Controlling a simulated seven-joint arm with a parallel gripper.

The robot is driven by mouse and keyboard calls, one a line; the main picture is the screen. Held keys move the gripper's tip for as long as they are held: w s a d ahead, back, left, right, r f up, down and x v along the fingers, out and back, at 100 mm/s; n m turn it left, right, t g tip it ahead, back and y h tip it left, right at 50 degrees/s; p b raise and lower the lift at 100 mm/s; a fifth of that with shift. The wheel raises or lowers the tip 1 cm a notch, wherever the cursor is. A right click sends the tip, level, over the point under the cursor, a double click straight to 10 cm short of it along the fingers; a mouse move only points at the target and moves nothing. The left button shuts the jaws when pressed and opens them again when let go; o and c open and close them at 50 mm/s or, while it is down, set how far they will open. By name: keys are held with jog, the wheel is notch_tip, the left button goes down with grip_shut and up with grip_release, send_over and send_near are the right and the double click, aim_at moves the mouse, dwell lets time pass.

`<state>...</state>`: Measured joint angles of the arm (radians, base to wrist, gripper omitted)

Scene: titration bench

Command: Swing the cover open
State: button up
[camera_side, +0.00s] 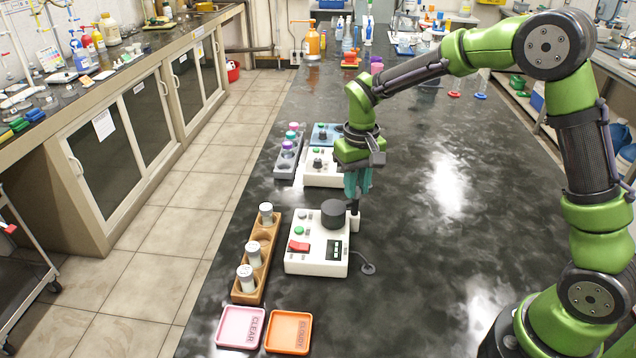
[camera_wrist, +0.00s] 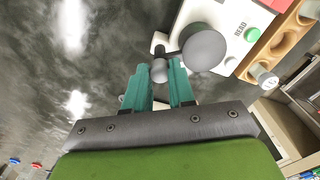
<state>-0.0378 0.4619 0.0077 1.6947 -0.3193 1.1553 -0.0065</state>
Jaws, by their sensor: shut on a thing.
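The white meter (camera_side: 318,262) stands on the dark bench. Its cover (camera_side: 333,214) is a dark round cap on top; it shows as a grey disc (camera_wrist: 205,50) in the wrist view. A short arm joins it to a small rounded knob (camera_wrist: 159,71). The cover appears closed over the well, but the view does not show under it. My gripper (camera_side: 354,199) points down at the meter's right side, its teal fingers shut on the knob. In the wrist view the fingers (camera_wrist: 160,82) lie either side of the knob.
A wooden rack (camera_side: 250,288) with several capped vials stands left of the meter. Pink (camera_side: 240,330) and orange (camera_side: 289,345) trays lie in front. Another white device (camera_side: 318,176) and a grey rack (camera_side: 284,165) stand behind. The bench to the right is clear.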

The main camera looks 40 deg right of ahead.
jog(key=n, duration=0.5)
jog(key=shift+n, duration=0.4)
jog(key=n, duration=0.6)
jog(key=shift+o, duration=1.3)
jog(key=shift+c, duration=1.3)
jog(key=n, duration=1.2)
